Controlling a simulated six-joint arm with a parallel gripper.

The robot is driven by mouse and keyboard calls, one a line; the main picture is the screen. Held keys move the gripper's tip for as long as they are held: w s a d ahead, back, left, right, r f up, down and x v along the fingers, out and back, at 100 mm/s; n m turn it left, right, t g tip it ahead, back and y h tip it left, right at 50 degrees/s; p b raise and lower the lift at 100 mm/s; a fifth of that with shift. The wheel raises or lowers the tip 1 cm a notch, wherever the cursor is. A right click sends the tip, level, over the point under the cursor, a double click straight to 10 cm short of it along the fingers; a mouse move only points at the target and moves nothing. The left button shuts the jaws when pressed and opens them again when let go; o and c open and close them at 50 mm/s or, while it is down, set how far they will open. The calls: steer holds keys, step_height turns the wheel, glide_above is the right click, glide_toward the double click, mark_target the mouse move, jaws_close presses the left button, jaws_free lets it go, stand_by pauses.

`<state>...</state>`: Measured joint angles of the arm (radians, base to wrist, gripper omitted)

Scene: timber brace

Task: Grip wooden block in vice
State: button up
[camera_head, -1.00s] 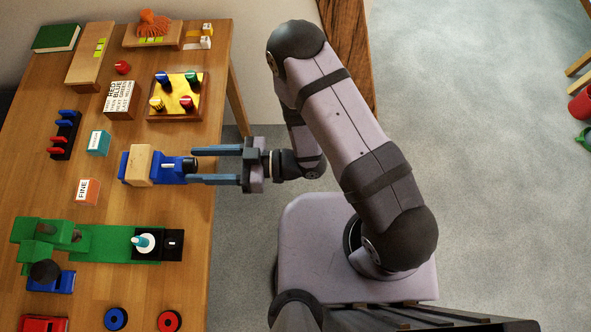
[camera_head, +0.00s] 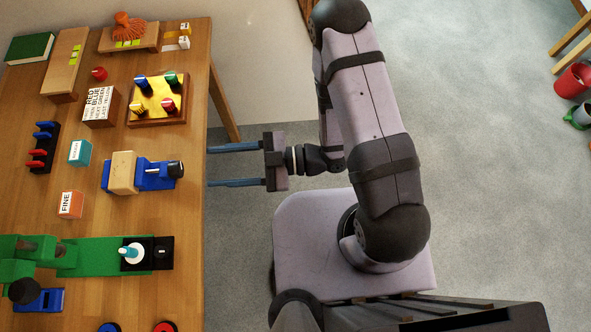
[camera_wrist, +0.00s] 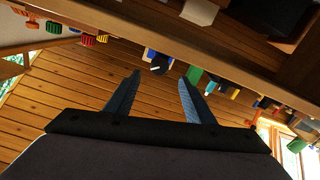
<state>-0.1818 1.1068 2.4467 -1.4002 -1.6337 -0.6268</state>
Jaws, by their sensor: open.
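The wooden block (camera_head: 123,172) is a pale timber piece seated in the blue vice (camera_head: 151,175) on the table. It looks to sit between the vice jaws; whether they press on it cannot be told. The vice's black knob (camera_head: 176,169) faces the table's right edge. My gripper (camera_head: 207,166) is open and empty, its two blue fingers at the table's right edge, apart from the knob. In the wrist view my gripper (camera_wrist: 158,82) points toward the blue vice (camera_wrist: 157,58), whose knob (camera_wrist: 156,70) shows between the fingertips; the block is hard to make out there.
A teal box (camera_head: 80,152) and an orange FINE box (camera_head: 70,204) stand left of the vice. A yellow-topped board with coloured knobs (camera_head: 158,97) lies behind it. A green machine (camera_head: 90,257) lies in front. The floor right of the table is clear around my gripper.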

steer(key=s+d+f+m+h, duration=0.1)
steer(key=d+f+h, duration=0.1)
steer(key=f, duration=0.3)
steer(key=s+d+f+m+g+h, duration=0.1)
steer(key=f+h, duration=0.2)
steer(key=f, duration=0.1)
steer(key=s+d+f+h, duration=0.1)
steer(key=d+f+h, duration=0.1)
steer(key=f, duration=0.3)
steer(key=s+d+f+m+g+h, duration=0.1)
steer(key=s+d+f+m+h, duration=0.1)
steer(key=d+f+m+h, duration=0.2)
steer(key=shift+s+d+f+h, duration=0.2)
steer(key=shift+d+f+h, duration=1.7)
steer(key=shift+d, duration=1.8)
steer(key=shift+f+y, duration=0.4)
steer(key=shift+c, duration=0.3)
